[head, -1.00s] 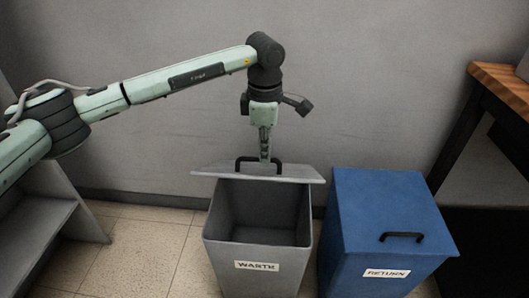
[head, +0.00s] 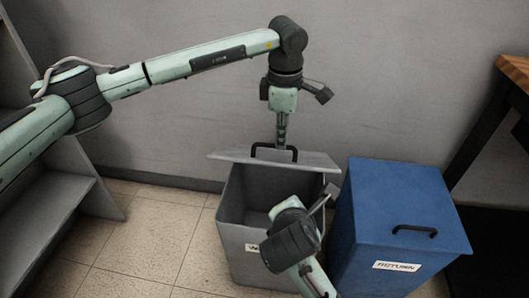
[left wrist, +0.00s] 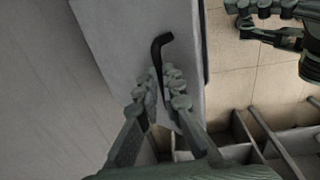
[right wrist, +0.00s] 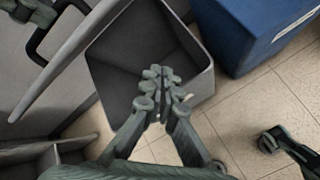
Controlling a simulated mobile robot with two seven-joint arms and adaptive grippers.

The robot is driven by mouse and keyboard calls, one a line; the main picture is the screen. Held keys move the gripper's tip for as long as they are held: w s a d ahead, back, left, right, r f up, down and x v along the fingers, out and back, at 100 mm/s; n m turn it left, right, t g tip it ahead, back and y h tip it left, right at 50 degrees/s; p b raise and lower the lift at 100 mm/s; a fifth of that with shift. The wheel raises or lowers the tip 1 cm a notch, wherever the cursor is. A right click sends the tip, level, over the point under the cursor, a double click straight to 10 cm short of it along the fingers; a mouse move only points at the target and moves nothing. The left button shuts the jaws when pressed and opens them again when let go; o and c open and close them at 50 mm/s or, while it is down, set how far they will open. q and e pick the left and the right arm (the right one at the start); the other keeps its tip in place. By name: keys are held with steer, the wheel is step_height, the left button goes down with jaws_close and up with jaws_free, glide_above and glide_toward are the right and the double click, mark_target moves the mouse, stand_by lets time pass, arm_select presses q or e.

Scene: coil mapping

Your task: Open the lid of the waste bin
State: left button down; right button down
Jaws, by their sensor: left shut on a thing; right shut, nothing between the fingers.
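The grey waste bin (head: 235,240) stands on the floor with its opening exposed. Its grey lid (head: 230,154) is raised at the back, and its black handle (head: 262,148) is at the upper edge. My left gripper (head: 281,138) points down at the handle; in the left wrist view it (left wrist: 160,88) is shut on the handle (left wrist: 158,50). My right arm covers part of the bin's front and label in the head view. In the right wrist view my right gripper (right wrist: 160,82) is shut and empty, in front of the bin's opening (right wrist: 130,50).
A blue return bin (head: 400,190) with a closed lid and black handle stands close to the right of the waste bin. Grey shelving (head: 60,205) is at the left, and a wooden-topped table (head: 515,70) at the right. Tiled floor (head: 150,230) is clear left of the bin.

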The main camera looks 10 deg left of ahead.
mark_target(264, 160)
arm_select(q)
steer(key=shift+w+a+f, duration=0.15)
steer(key=shift+w+f, duration=0.2)
steer(key=shift+f, duration=0.1)
arm_select(e)
steer(key=a+r+n+t, duration=0.4)
steer(key=a+r+n, duration=0.5)
steer(key=r+n, duration=0.2)
steer(key=shift+y, duration=0.4)
steer(key=x, duration=0.9)
steer(key=shift+w+d+f, duration=0.1)
steer(key=shift+w+f, duration=0.05)
steer(key=shift+w+r, duration=0.65)
steer(key=shift+r, duration=0.15)
arm_select(q)
steer(key=c, duration=2.1)
jaws_free()
steer(key=shift+c, duration=0.2)
steer(key=o, duration=0.4)
steer(key=shift+w+f, duration=0.2)
steer(key=shift+w, duration=0.05)
arm_select(e)
steer(key=shift+w+d+f, duration=0.1)
steer(key=shift+w+f, duration=0.1)
steer(key=shift+f, duration=0.1)
arm_select(q)
steer(key=shift+o, duration=0.7)
steer(key=shift+r, duration=0.15)
